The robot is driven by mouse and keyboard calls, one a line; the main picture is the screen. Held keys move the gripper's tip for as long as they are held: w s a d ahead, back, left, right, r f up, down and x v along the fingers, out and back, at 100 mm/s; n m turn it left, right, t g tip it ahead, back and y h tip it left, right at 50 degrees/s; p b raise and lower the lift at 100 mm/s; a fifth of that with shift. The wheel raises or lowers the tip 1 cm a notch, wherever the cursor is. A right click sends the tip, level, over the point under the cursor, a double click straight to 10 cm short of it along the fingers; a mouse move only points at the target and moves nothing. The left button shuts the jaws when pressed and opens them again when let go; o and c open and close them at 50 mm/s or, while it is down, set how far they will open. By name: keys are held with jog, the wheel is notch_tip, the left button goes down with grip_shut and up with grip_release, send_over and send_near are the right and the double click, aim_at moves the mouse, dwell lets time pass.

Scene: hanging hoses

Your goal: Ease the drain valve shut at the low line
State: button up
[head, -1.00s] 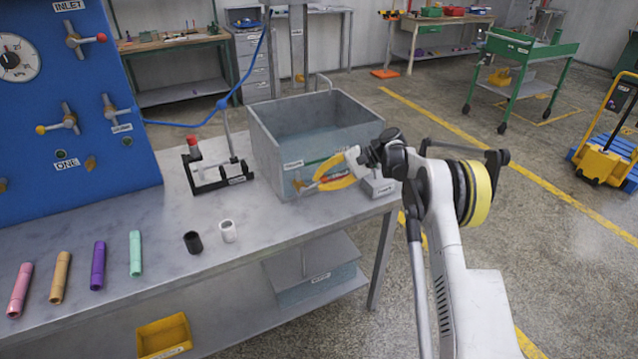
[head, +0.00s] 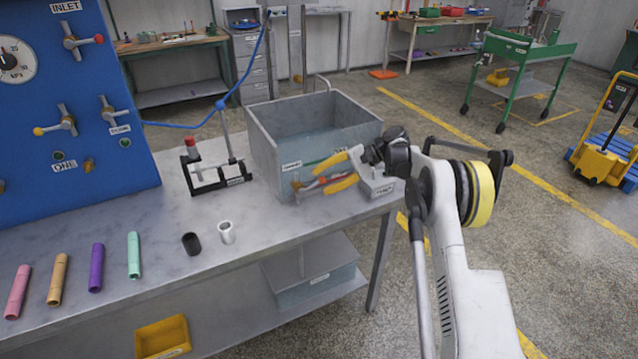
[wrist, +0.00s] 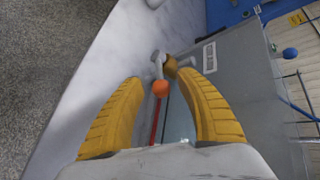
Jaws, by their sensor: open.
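The drain valve (head: 298,184) is low on the front wall of the grey metal tank (head: 262,150), at the bench. In the wrist view the valve has a brass body (wrist: 170,66) and an orange ball knob (wrist: 161,88). My gripper (head: 322,181) is open beside the tank's front wall, its two yellow fingers pointing at the valve. In the wrist view the knob lies between the spread fingers (wrist: 160,78), with clear space on both sides. I see no contact. The lever's exact angle is hard to tell.
A small labelled grey block (head: 376,185) is close beside my gripper on the bench. A black stand (head: 215,180) with a clear tube is left of the tank. Loose coloured tubes, such as the purple one (head: 96,268), lie on the bench at left. A blue valve panel (head: 70,110) rises behind.

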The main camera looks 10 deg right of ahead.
jog(key=v, duration=1)
jog(key=shift+d+r, duration=0.15)
jog(key=shift+d, duration=0.05)
dwell(6.8)
